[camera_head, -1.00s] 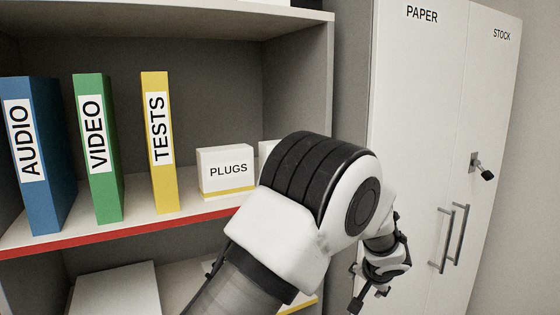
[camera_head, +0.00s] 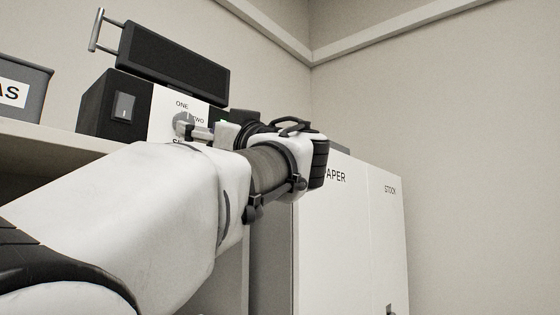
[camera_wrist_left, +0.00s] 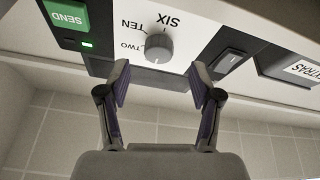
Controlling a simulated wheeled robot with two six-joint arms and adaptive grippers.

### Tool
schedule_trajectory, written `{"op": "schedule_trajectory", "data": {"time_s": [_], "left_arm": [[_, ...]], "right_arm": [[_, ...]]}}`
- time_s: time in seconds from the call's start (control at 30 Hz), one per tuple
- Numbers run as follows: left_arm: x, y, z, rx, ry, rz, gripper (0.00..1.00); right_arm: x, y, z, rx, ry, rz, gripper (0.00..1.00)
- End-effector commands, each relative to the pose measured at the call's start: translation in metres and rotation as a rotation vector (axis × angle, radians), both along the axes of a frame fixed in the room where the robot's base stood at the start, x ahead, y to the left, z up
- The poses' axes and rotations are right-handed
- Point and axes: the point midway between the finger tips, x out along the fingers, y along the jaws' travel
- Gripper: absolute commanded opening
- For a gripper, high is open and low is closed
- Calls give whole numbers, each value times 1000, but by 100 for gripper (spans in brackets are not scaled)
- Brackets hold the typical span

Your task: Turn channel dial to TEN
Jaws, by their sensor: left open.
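The channel dial (camera_wrist_left: 159,47) is a round grey knob on the white front panel of a black unit. Upside-down labels SIX, TEN and TWO show around it in the left wrist view. I cannot tell which label it points to. In the head view the dial (camera_head: 184,125) is partly covered by my left gripper (camera_head: 205,132). In the wrist view that gripper (camera_wrist_left: 161,70) is open, its two fingertips apart on either side of the dial's line, just short of the knob. My right gripper is not in view.
The panel has a green SEND button (camera_wrist_left: 66,14), a small green light (camera_wrist_left: 87,44) and a rocker switch (camera_wrist_left: 229,62). A black handled box (camera_head: 173,62) sits on the unit. A grey bin (camera_head: 20,90) stands left, and a white cabinet (camera_head: 370,225) right.

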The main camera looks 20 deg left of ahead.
Motion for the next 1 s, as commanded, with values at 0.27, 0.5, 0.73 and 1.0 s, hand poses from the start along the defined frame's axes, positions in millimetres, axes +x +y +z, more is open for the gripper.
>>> {"op": "schedule_trajectory", "data": {"time_s": [0.27, 0.5, 0.73, 1.0], "left_arm": [[17, 46, 22, -3, 4, 0, 65], [20, 53, 21, -1, 4, -1, 65], [20, 52, 21, -1, 4, -1, 12], [20, 53, 20, -1, 8, -2, 4]], "right_arm": [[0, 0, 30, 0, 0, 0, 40], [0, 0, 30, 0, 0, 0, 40], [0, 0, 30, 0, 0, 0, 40], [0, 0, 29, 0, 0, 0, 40]]}}
